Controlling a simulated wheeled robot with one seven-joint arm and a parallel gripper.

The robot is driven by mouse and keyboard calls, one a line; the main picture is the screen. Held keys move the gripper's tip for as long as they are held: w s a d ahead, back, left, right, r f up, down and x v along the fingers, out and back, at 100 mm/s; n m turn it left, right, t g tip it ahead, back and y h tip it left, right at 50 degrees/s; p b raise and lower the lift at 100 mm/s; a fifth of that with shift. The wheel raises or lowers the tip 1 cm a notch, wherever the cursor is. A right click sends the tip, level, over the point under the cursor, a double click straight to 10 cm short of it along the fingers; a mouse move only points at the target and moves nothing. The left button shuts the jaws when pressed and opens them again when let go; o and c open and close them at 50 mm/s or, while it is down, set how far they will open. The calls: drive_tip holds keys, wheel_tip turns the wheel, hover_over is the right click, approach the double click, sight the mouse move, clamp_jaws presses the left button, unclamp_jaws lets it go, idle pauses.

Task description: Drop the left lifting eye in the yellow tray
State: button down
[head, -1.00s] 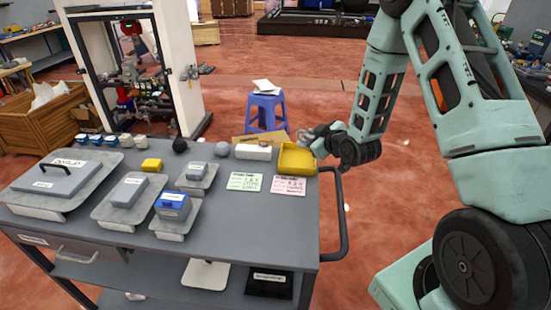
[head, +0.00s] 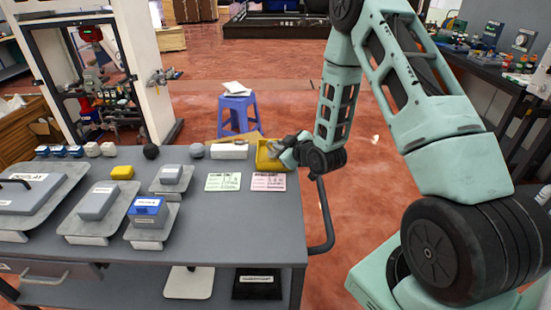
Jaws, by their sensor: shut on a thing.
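The yellow tray (head: 262,163) sits at the far right corner of the grey cart top. My gripper (head: 280,149) reaches in from the right, with its fingertips over the tray's right part, partly hiding it. It is shut on a small grey thing, which I take to be the lifting eye; it is too small and too much covered by the fingers to make out clearly. I cannot tell whether it touches the tray. No other lifting eye can be made out on the cart.
A white box (head: 230,152) stands just left of the tray. A green card (head: 223,181) and a pink card (head: 268,182) lie in front. Grey blocks on plates and a blue-topped box (head: 147,206) fill the left. A blue stool (head: 237,112) stands behind.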

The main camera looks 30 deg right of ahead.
drive_tip(key=c, duration=1.4)
unclamp_jaws()
drive_tip(key=shift+c, duration=0.2)
drive_tip(key=shift+s, duration=0.1)
drive_tip(key=p+v, duration=1.3)
drive_tip(key=v, duration=0.4)
drive_tip(key=shift+r, duration=0.1)
